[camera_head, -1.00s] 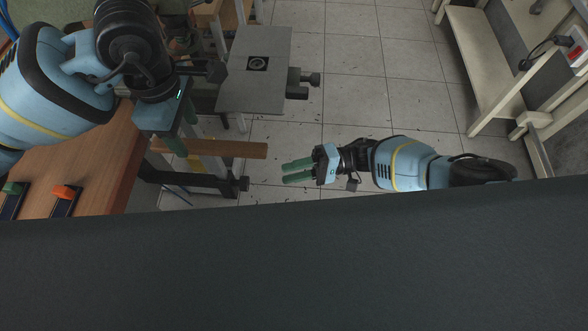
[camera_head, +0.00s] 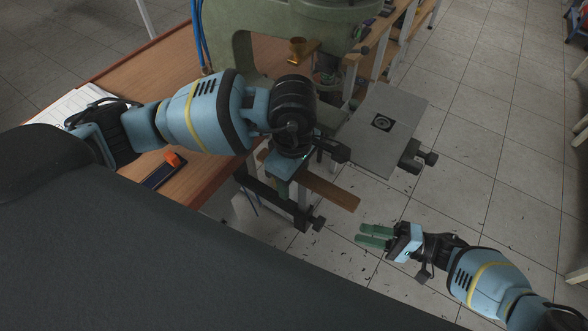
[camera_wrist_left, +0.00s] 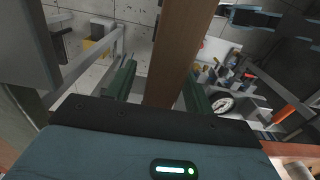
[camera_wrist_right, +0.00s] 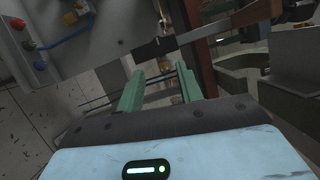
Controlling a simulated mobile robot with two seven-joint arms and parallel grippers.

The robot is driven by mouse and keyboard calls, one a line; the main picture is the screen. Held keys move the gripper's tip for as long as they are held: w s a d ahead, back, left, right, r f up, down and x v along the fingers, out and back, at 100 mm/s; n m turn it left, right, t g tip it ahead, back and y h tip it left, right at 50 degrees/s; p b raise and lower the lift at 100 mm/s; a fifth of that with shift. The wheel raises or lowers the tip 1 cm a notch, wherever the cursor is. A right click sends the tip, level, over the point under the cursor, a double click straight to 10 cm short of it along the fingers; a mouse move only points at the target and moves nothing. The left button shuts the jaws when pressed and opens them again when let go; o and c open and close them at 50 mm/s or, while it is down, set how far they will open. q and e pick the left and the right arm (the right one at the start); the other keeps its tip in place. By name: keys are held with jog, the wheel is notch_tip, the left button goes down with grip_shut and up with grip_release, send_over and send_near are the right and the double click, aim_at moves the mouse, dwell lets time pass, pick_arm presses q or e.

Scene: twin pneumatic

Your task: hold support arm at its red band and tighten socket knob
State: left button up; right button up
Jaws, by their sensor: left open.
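A flat brown bar (camera_head: 330,190) juts out from the bench side in the head view. It also runs between my left gripper's fingers in the left wrist view (camera_wrist_left: 171,55). My left gripper (camera_head: 279,190) is open, with one green finger on each side of that bar. Whether a finger touches it is unclear. My right gripper (camera_head: 375,237) is open and empty, right of and below the bar's free end. I cannot make out a red band or the socket knob for certain.
A grey square plate (camera_head: 385,125) with dark clamps lies beyond the bar. A green machine (camera_head: 320,25) and a wooden bench (camera_head: 150,75) stand behind my left arm.

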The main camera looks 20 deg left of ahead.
pick_arm(q)
jog(key=c, duration=1.1)
jog(key=o, duration=0.5)
jog(key=shift+c, duration=0.2)
jog(key=c, duration=0.4)
jog(key=shift+c, duration=0.2)
